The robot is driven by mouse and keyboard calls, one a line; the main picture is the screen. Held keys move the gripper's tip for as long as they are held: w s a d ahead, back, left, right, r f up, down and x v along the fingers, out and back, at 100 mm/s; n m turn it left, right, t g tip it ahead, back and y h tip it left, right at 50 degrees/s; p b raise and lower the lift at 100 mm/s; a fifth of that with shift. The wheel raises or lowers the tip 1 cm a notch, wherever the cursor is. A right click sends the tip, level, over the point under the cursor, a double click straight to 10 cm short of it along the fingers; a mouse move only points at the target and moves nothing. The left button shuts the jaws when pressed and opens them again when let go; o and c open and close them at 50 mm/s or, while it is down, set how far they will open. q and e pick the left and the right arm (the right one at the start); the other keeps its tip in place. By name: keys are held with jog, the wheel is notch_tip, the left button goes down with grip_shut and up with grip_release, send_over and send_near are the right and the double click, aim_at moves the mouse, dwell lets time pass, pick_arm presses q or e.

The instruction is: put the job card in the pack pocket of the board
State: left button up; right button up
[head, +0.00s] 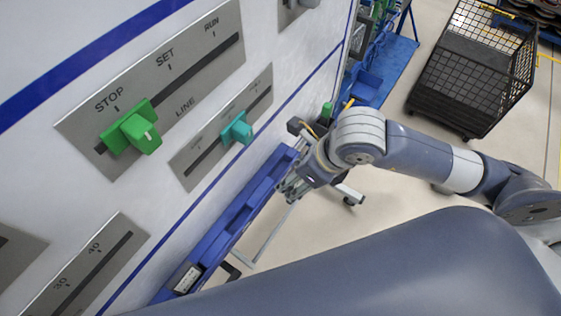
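I cannot make out a job card or a pack pocket in the head view. A large white panel (70,165) fills the left side; I cannot tell whether it is the task's board. My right gripper (290,186) is at the end of the arm coming from the right, near a blue rail (232,220) beside the panel. It is small and partly hidden by its wrist, so its fingers and anything in them are unclear. My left gripper is not in view.
On the panel, a green slider knob (132,130) sits at STOP and a teal knob (238,130) sits on a smaller slot. A black mesh cart (475,75) stands at the upper right. A blue bench (385,72) stands behind my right arm. Pale floor lies between.

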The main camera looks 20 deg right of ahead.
jog(key=w+f+b, duration=0.1)
jog(key=w, duration=0.2)
jog(key=w+f+b, duration=0.1)
jog(key=w, duration=0.2)
jog(key=w+a+f+b, duration=0.1)
jog(key=w, duration=0.2)
jog(key=shift+f, duration=0.7)
